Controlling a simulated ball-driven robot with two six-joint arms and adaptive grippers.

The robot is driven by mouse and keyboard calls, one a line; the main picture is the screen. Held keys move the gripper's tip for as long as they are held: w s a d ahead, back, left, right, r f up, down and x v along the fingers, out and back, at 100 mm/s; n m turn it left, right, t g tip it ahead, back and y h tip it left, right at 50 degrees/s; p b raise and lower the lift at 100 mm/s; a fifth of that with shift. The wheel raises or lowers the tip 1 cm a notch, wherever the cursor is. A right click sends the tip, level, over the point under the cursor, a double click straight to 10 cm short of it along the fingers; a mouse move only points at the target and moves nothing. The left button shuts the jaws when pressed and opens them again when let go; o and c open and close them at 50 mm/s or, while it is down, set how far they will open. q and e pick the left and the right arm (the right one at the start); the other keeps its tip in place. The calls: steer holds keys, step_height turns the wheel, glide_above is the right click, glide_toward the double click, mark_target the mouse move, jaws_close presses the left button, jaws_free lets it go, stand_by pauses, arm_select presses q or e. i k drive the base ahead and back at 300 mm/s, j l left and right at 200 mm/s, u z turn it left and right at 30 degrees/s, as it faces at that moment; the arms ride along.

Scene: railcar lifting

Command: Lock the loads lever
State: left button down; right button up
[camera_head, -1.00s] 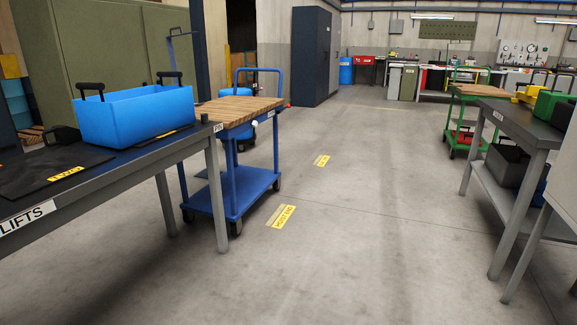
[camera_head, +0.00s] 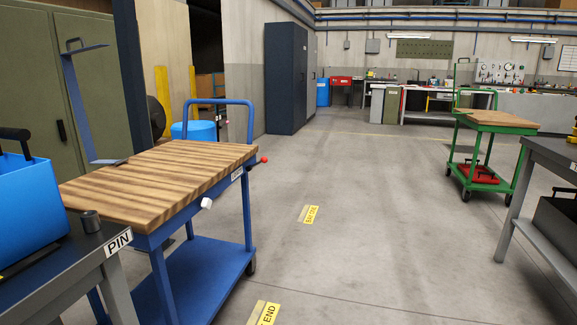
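A blue cart (camera_head: 205,270) with a wooden top (camera_head: 160,178) stands at left of centre. A short lever with a red knob (camera_head: 264,160) sticks out from its right side near the far end. A small white label (camera_head: 238,173) sits beside it, too small to read. A white knob (camera_head: 206,203) sticks out from the cart's near side. I cannot tell which of these, if either, is the loads lever. Neither of my grippers is in view.
A grey table (camera_head: 70,265) marked PIN, with a blue bin (camera_head: 28,212) on it, stands at near left. A green cart (camera_head: 495,125) and a dark table (camera_head: 555,155) stand at right. The floor (camera_head: 375,210) between is clear.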

mark_target(264, 160)
steer(key=i+j+z, duration=0.5)
steer(key=i, duration=0.3)
steer(key=i+j+z, duration=0.45)
steer(key=i, duration=0.25)
steer(key=i+j, duration=0.05)
steer(key=j, duration=0.05)
